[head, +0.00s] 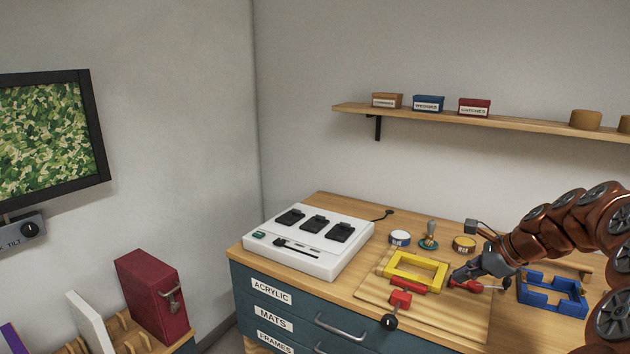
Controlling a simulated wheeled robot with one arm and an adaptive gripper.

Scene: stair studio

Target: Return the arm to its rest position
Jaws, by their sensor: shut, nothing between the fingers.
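My arm comes in from the right edge in the head view, a chain of brown-copper links. My gripper (461,276) is shut and low over the worktop. Its fingertips are close to a red clamp part (470,285) just right of a yellow frame (416,270). I cannot tell whether the fingertips touch that part. The links hide part of the worktop and the wall behind.
The worktop holds a white device with black pads (310,240), a red clamp (400,300), a blue frame (553,292), round tins (400,238) and a stamp (429,238). A shelf (470,120) with boxes runs above. Free air lies between shelf and worktop.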

